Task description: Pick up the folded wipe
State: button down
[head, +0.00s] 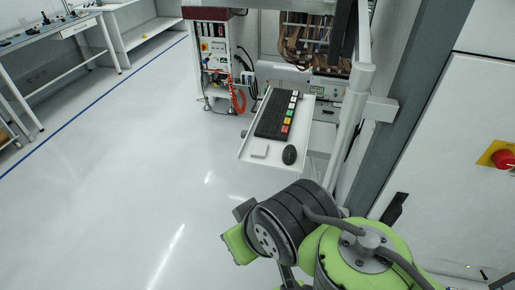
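A small flat white square, which looks like the folded wipe (260,151), lies on the near left part of a white keyboard shelf (251,158). It is white on white, so its folds are too small to make out. It lies left of a black mouse (289,155) and in front of the keyboard, apart from both. My green and black arm shows at the bottom, nearer than the shelf and below it in the picture. My gripper's fingers do not show.
A black keyboard (278,114) with coloured keys fills the shelf's far part. A grey post (349,125) and a cabinet (455,150) with a red button (502,159) stand to the right. Workbenches (50,38) stand far left. The floor left of the shelf is clear.

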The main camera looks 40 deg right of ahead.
aim_at(259, 150)
jog(key=z, duration=1.1)
